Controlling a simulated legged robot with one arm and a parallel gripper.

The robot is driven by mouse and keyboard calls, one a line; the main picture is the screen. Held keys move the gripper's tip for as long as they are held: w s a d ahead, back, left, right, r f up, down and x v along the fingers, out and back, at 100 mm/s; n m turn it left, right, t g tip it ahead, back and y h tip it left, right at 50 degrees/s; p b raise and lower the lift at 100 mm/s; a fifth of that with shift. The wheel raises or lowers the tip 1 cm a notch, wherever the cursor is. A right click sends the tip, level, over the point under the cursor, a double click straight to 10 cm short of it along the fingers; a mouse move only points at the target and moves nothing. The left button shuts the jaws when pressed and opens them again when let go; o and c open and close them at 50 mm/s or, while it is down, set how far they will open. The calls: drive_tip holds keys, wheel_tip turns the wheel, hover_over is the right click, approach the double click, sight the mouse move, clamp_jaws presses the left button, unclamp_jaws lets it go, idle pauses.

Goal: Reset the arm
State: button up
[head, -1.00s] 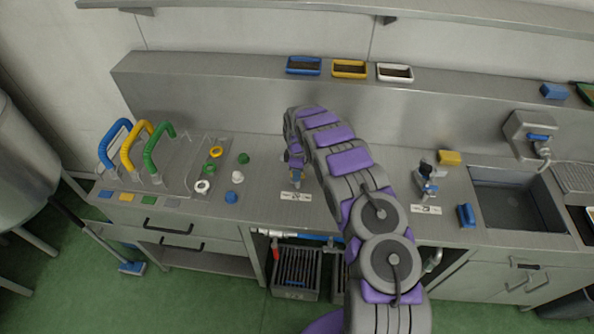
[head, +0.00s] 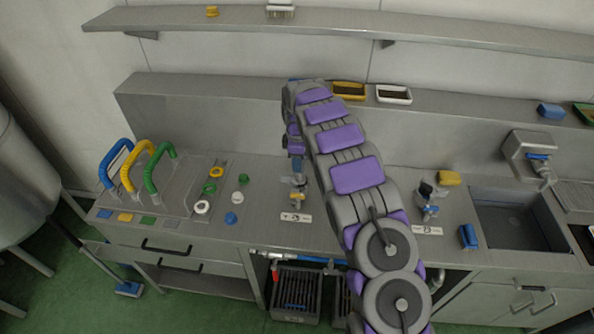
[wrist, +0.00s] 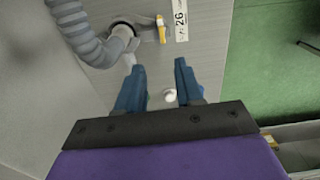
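My arm reaches out over the steel bench, with my gripper (head: 297,168) pointing down above a small tap with a yellow handle (head: 298,197). In the wrist view my gripper (wrist: 160,68) has its two blue fingers apart, with nothing held between them. The yellow handle shows there too (wrist: 161,30), beyond the fingertips and apart from them, next to a white number label (wrist: 181,20). My arm partly hides the bench and the back ledge in the head view.
Caps and rings, among them a blue cap (head: 231,218), lie left of my gripper. Blue, yellow and green hose handles (head: 135,165) stand farther left. A second tap (head: 428,203) and the sink (head: 515,220) are at right. My arm overlaps the blue tray on the ledge.

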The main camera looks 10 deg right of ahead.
drive_tip(key=shift+r, duration=0.55)
